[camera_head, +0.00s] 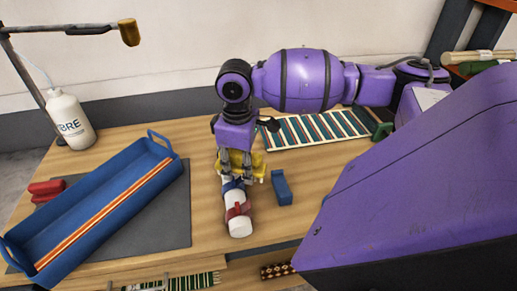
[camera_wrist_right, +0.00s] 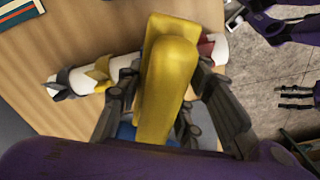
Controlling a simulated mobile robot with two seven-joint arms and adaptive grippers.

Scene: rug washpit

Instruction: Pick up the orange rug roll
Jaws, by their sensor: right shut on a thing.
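My right gripper (camera_head: 240,176) points down over the table, with its fingers around a yellow-gold piece (camera_head: 260,166). In the wrist view the right gripper (camera_wrist_right: 170,125) is shut on this yellow-gold piece (camera_wrist_right: 168,85), long with a rounded end. I cannot tell whether it is the orange rug roll; no other plainly orange roll shows. A white roll (camera_head: 240,226) with coloured bands lies directly below and in front of the gripper, and behind the yellow-gold piece in the wrist view (camera_wrist_right: 65,85). My left gripper is not seen in the head view.
A blue tray (camera_head: 95,187) holding an orange-striped strip stands on a grey mat (camera_head: 178,222). A blue block (camera_head: 281,188) lies right of the gripper. A striped rug (camera_head: 315,128) lies behind. A white bottle (camera_head: 70,120) and lamp arm (camera_head: 70,30) stand at back left.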

